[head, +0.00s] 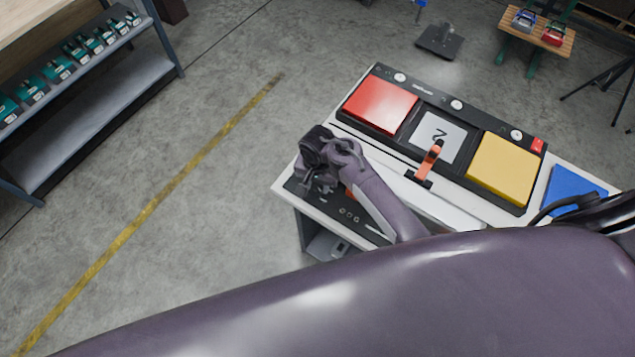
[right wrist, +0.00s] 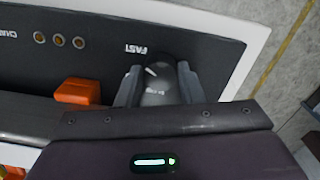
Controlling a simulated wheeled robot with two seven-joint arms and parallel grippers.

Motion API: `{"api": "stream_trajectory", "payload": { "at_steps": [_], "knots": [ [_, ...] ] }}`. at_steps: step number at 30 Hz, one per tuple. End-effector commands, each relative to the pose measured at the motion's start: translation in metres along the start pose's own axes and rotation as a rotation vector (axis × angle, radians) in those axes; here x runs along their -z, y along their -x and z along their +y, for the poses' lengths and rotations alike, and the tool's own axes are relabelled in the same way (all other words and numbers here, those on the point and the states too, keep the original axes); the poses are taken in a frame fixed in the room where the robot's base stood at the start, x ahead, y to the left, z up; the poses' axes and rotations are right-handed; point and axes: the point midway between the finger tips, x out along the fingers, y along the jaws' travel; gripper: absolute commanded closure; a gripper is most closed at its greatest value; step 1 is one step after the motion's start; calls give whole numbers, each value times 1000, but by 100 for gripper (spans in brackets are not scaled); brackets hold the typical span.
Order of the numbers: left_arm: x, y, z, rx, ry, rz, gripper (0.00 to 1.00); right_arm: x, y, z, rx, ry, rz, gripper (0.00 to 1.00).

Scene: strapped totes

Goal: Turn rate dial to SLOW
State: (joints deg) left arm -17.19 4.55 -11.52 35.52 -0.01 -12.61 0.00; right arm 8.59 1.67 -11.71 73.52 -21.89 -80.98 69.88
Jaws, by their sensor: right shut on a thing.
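The rate dial (right wrist: 158,90) is a dark round knob on a black panel, seen in the right wrist view between my right gripper's (right wrist: 159,84) two grey fingers. The fingers are shut on its sides. A short white mark on the knob lies on the side near the white word FAST (right wrist: 147,49). I cannot read a SLOW label. In the head view my right gripper (head: 318,180) is over the left end of the black control panel (head: 355,217), and it hides the dial. My left gripper is not in view.
An orange part (right wrist: 77,92) and several brass-coloured round fittings (right wrist: 59,40) are near the dial. Behind the panel are a red pad (head: 381,105), a yellow pad (head: 503,166) and an orange lever (head: 430,158). A shelf rack (head: 100,95) stands left; floor between is clear.

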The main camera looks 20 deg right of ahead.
Motion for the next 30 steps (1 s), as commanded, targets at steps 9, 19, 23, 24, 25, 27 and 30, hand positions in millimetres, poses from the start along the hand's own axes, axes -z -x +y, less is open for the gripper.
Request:
{"api": "stream_trajectory", "payload": {
  "at_steps": [9, 19, 23, 24, 25, 27, 30],
  "knots": [
    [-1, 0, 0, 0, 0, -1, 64, 0, 0, 0, 1, 97, 0, 89],
    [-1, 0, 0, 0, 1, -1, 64, 0, 0, 0, 1, 372, 1, 89],
    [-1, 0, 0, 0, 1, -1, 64, 0, 0, 0, 1, 497, 1, 89],
    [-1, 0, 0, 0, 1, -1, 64, 0, 0, 0, 1, 535, 1, 89],
    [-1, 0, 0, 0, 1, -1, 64, 0, 0, 0, 1, 563, 1, 89],
    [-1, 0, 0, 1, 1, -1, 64, 0, 0, 0, 1, 630, 1, 89],
    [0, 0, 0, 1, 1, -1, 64, 0, 0, 0, 1, 726, 1, 89]
  ]
}}
